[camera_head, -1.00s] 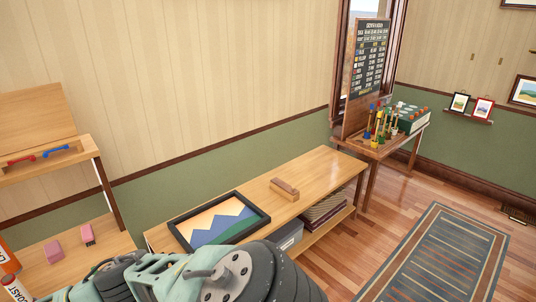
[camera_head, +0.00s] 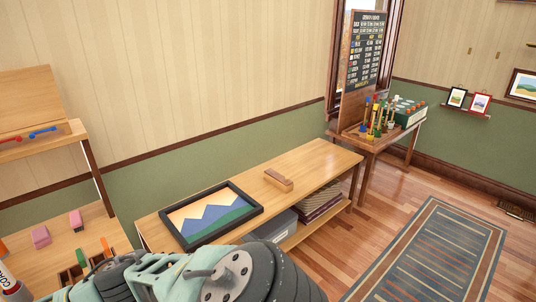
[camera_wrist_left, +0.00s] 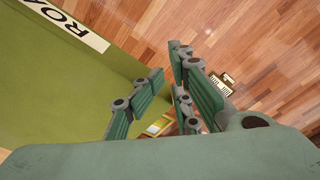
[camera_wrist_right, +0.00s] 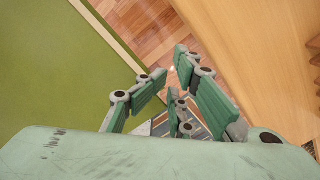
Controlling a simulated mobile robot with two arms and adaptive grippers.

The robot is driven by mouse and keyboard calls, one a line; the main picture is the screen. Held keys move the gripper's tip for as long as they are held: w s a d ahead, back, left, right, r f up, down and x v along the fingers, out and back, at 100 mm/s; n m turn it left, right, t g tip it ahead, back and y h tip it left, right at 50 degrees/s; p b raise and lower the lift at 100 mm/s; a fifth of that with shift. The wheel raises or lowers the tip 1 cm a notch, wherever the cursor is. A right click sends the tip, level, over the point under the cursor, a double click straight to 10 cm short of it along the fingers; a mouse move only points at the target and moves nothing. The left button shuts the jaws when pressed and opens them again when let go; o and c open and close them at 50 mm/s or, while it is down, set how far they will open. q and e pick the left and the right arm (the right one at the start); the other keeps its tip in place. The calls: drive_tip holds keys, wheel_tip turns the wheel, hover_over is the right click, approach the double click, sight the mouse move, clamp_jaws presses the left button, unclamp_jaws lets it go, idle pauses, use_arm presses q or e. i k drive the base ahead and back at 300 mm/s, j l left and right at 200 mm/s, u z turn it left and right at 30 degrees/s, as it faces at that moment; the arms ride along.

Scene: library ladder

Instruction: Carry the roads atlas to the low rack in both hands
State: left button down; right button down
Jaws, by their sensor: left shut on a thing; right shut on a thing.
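The roads atlas is a large flat green book with a white label reading "ROA" in the left wrist view (camera_wrist_left: 50,95). Its plain green cover with a pale edge also fills the left of the right wrist view (camera_wrist_right: 50,70). My left gripper (camera_wrist_left: 165,77) is shut on the atlas by its edge. My right gripper (camera_wrist_right: 168,72) is shut on it too; the exact contact is hard to see in both wrist views. The head view shows neither the atlas nor the grippers. A low wooden bench with an under-shelf (camera_head: 330,160) runs along the wall; I cannot tell whether it is the low rack.
A framed mountain picture (camera_head: 209,215) and a wooden block (camera_head: 278,180) lie on the bench. A wooden unit (camera_head: 110,235) with pink blocks stands at left. A small table (camera_head: 372,145) stands beyond the bench. The striped rug (camera_head: 430,255) is clear. A wooden panel (camera_wrist_right: 250,50) is close to my right gripper.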

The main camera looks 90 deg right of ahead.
sight(315, 160)
drive_tip(key=k, duration=0.85)
drive_tip(key=k+z, duration=0.15)
drive_tip(key=z, duration=0.2)
drive_tip(key=k+z, duration=0.2)
drive_tip(key=z, duration=0.15)
drive_tip(key=l+z, duration=0.1)
drive_tip(key=z, duration=2.95)
drive_tip(key=i+j+z, duration=0.15)
drive_tip(key=i+j, duration=1.45)
drive_tip(key=i, duration=1.2)
